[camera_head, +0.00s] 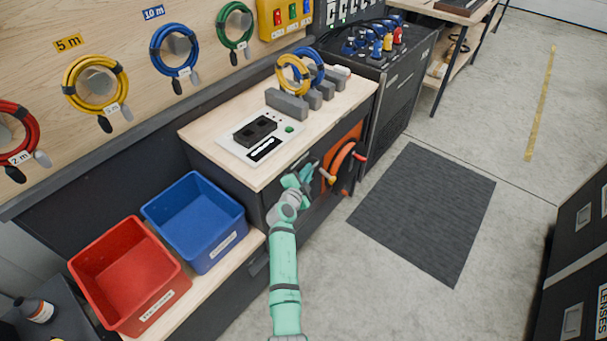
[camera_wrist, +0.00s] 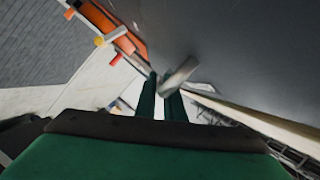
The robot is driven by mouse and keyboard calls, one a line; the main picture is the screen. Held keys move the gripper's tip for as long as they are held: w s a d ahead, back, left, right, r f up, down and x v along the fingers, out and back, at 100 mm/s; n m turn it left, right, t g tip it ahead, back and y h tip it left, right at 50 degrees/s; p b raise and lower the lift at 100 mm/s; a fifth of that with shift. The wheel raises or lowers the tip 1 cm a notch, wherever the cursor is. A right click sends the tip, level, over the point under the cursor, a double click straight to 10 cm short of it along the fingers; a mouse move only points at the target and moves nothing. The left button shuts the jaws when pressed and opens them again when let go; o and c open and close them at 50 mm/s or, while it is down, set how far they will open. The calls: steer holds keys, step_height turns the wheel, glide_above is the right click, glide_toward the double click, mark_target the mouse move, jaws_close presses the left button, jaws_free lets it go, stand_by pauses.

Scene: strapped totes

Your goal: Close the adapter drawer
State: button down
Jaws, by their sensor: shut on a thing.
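My gripper (camera_head: 303,176) is at the dark front of the wood-topped cabinet (camera_head: 225,160), just below the top's front edge. In the wrist view its two green fingers (camera_wrist: 160,98) are close together around a short grey bar, which looks like a drawer handle (camera_wrist: 180,73). The dark grey panel (camera_wrist: 225,45) beside the bar looks like the drawer front or cabinet face. In the head view my arm and the worktop hide most of the drawer, and I cannot tell how far out it stands.
An orange cable reel (camera_head: 343,157) hangs on the cabinet front just right of my gripper. A blue bin (camera_head: 205,245) and a red bin (camera_head: 150,307) stand on a lower shelf to the left. A dark floor mat (camera_head: 425,210) lies on open floor to the right.

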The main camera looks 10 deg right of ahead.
steer(key=shift+w+a+r, duration=0.1)
steer(key=shift+w+a, duration=0.1)
steer(key=shift+a, duration=0.05)
steer(key=c, duration=2.1)
jaws_free()
steer(key=shift+s, duration=0.1)
steer(key=v, duration=1)
steer(key=shift+s+a, duration=0.1)
steer(key=shift+s, duration=0.15)
